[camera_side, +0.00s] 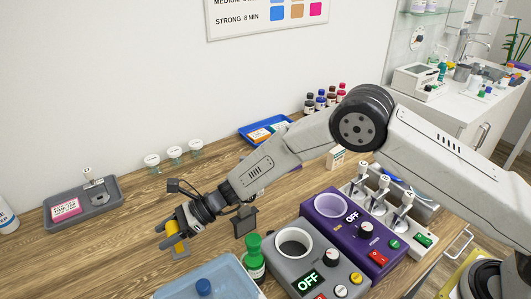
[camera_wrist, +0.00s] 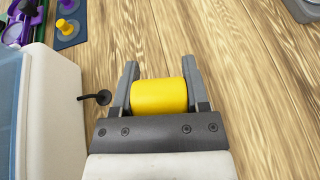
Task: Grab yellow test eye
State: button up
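The yellow test eye, a short smooth yellow cylinder (camera_wrist: 159,97), fills the space between the two fingers of my gripper (camera_wrist: 160,88) in the wrist view. Both fingers appear to touch its sides. In the side view my gripper (camera_side: 170,236) is low over the wooden table at the lower left, with the yellow piece (camera_side: 178,244) partly hidden by the dark fingers. I cannot tell whether the piece rests on the table or is slightly above it.
A pale blue tub (camera_side: 228,281) stands near my gripper. A green bottle (camera_side: 254,257), grey heater (camera_side: 300,265) and purple heater (camera_side: 340,220) stand to the right. A grey tray (camera_side: 105,203) lies at the far left. The table (camera_side: 130,240) left of my gripper is clear.

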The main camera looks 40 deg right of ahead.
grip_shut()
jog(key=shift+r, duration=0.15)
jog(key=shift+r, duration=4.85)
